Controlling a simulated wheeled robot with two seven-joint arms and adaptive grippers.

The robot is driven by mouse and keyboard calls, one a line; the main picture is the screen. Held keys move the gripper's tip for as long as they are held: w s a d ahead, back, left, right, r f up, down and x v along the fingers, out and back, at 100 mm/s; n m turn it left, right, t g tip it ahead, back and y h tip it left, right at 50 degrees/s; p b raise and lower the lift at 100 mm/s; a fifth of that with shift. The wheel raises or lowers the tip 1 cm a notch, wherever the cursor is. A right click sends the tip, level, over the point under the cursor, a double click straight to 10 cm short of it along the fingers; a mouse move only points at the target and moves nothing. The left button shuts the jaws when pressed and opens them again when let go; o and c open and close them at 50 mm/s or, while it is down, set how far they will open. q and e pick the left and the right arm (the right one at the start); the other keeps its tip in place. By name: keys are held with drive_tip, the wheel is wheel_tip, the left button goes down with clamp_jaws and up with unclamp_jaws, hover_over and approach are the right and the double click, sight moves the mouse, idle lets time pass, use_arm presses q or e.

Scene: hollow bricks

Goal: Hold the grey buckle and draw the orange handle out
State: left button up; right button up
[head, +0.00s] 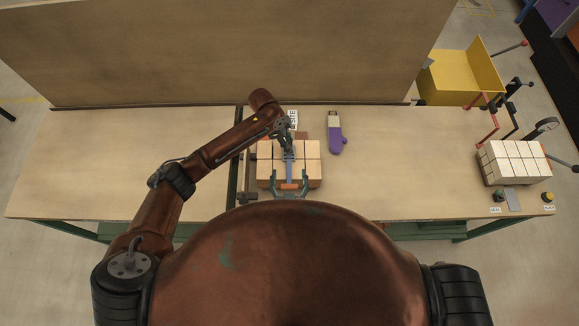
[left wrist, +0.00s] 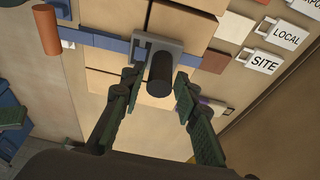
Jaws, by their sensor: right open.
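Pale bricks (head: 268,172) form a pack on the bench, with a blue strap (head: 288,174) across its top. The grey buckle (left wrist: 141,54) sits on the strap and carries a dark upright knob (left wrist: 160,80). My left gripper (head: 288,145) is over the buckle. In the left wrist view its fingers (left wrist: 157,92) stand apart on either side of the knob. The orange handle (left wrist: 46,28) is at the strap's near end; it also shows in the head view (head: 290,186). My right gripper (head: 290,192) is open around the handle's area; contact cannot be told.
A purple mitt (head: 337,138) lies right of the pack. A second brick stack (head: 515,165) and a yellow chute (head: 460,78) are at the far right. A tall board (head: 220,50) closes the back. The bench's left side is clear.

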use_arm(q)
drive_tip(key=shift+o, duration=1.3)
drive_tip(key=v, duration=1.2)
